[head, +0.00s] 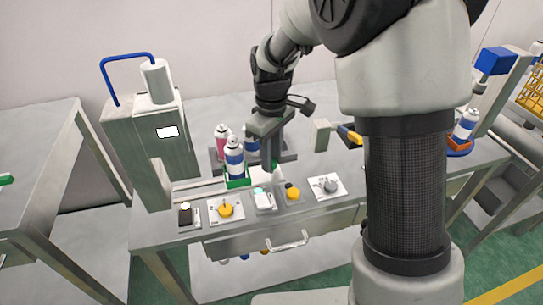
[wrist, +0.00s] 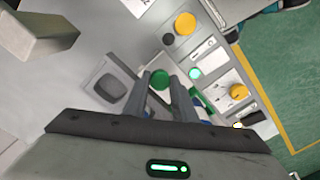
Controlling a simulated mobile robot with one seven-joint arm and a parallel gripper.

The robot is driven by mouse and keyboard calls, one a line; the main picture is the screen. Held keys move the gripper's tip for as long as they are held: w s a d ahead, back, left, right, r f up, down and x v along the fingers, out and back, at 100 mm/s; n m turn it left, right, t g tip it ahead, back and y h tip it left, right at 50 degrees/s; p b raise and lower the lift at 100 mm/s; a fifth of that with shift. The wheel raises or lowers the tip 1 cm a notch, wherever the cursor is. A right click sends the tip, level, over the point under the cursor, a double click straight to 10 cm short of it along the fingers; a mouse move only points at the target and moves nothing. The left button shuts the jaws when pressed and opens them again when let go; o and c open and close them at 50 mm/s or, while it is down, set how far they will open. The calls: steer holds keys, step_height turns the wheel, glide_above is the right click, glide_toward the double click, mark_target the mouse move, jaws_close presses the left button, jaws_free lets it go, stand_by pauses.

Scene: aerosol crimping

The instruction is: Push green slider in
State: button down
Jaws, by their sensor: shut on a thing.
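The green slider shows a green holder (head: 238,183) with a blue and white can (head: 235,160) standing in it, at the front of the table left of my gripper. Its round green knob (wrist: 160,78) is between the fingertips in the wrist view and shows as a small green patch (head: 274,165) in the head view. My gripper (head: 271,160) points down and is shut on the knob; it also shows in the wrist view (wrist: 160,84). Part of the holder (wrist: 199,101) appears right of the fingers there, with the can mostly hidden behind the gripper.
A crimping machine (head: 150,145) with a blue handle (head: 125,57) stands at the left. A control panel with a yellow knob (head: 225,210) and a yellow button (head: 293,193) lines the front edge. A pink and white can (head: 222,138) stands behind the holder.

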steer(key=a, duration=0.4)
steer(key=s+a+p, duration=0.1)
steer(key=a, duration=0.3)
steer(key=s+a+p, duration=0.1)
steer(key=a, duration=0.3)
steer(key=shift+s+a+r, duration=0.1)
steer(key=shift+s+a, duration=0.05)
steer(key=shift+s, duration=0.05)
steer(key=shift+a, duration=0.1)
steer(key=c, duration=1.5)
jaws_free()
steer(key=shift+o, duration=0.2)
